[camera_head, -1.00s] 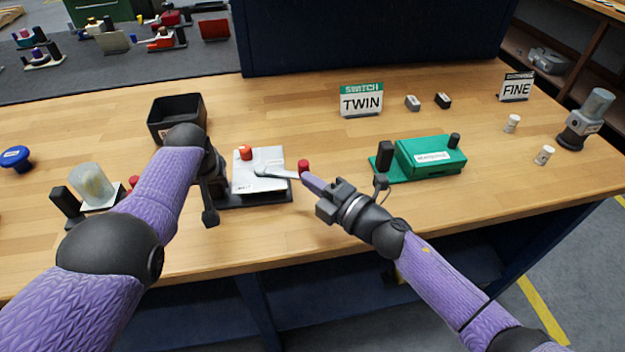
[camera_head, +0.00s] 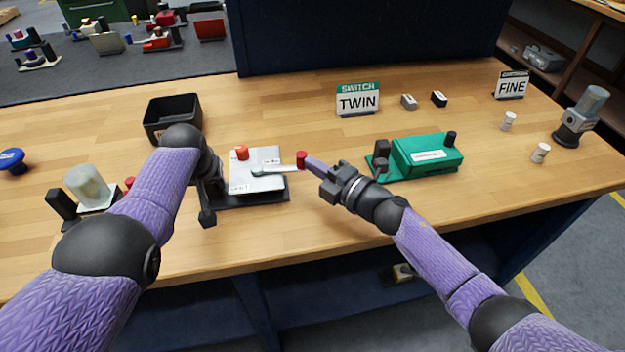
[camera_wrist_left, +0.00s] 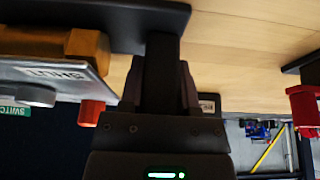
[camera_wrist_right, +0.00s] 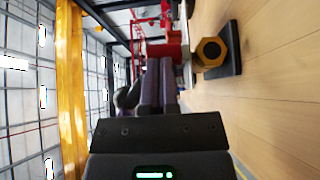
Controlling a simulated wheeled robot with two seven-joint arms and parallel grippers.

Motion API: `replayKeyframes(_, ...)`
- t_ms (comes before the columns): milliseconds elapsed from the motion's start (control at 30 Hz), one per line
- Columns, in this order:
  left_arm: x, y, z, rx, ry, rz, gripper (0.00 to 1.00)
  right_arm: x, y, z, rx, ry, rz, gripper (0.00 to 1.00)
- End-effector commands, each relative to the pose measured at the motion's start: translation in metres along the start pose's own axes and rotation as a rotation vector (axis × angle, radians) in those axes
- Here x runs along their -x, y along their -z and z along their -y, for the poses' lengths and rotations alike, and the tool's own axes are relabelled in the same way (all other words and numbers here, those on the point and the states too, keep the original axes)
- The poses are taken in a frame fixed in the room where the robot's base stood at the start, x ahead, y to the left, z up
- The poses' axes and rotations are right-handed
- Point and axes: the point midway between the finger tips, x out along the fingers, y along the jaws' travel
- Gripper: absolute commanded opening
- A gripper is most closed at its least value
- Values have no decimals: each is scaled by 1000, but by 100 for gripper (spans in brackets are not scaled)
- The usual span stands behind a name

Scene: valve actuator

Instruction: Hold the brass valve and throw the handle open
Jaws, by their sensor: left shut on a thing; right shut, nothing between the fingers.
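The valve's silver cover plate (camera_head: 262,181) sits on a dark base. A brass body shows beneath the plate in the left wrist view (camera_wrist_left: 87,47) and as a hexagonal end in the right wrist view (camera_wrist_right: 211,51). The pale handle (camera_head: 275,171) points right across the plate and ends in a red tip (camera_head: 301,161). My left gripper (camera_wrist_left: 162,75) is shut on the black post (camera_wrist_left: 163,52) at the base's left side. My right gripper (camera_head: 312,162) is shut and empty, its fingertips at the red tip; contact is unclear.
A black bin (camera_head: 172,117) stands behind the valve. A green unit (camera_head: 428,157) is to its right, beyond my right gripper. A TWIN sign (camera_head: 358,101) stands further back. A clouded part on a stand (camera_head: 88,186) is at left. Bare table lies in front.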

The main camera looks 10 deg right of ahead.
Motion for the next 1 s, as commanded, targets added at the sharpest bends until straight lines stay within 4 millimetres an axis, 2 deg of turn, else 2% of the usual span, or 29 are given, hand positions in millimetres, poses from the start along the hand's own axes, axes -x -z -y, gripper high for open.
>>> replayKeyframes(33, -4, -6, 0, 0, 0, 16, 0, 2, 1, 2, 0, 1, 0, 0)
replayKeyframes(133, -4, -6, 0, 0, 0, 16, 0, 14, 8, 2, 1, 2, -1, 0)
replayKeyframes(233, -4, -6, 0, 0, 0, 16, 0, 38, 22, 2, 1, 2, -2, 0)
replayKeyframes(400, -4, -6, 0, 1, 0, 16, 0, 89, 7, 1, 1, 4, 1, 0)
replayKeyframes(500, -4, -6, 0, 1, 0, 16, 0, 111, 1, 1, 0, 3, 0, 0)
replayKeyframes(600, -4, -6, 0, 1, 0, 16, 0, 126, -3, 1, 0, 1, 0, 0)
replayKeyframes(700, -4, -6, 0, 1, 0, 16, 0, 130, 1, 4, 43, 8, 8, 0)
replayKeyframes(767, -4, -6, 0, 1, 0, 16, 0, 127, 13, 13, 155, 28, 30, 0)
replayKeyframes(900, -4, -6, 0, 1, 0, 16, 0, 115, 57, 30, 666, 119, 140, 0)
replayKeyframes(1000, -4, -6, 0, 1, 0, 16, 0, 112, 78, 24, 1036, 208, 245, 0)
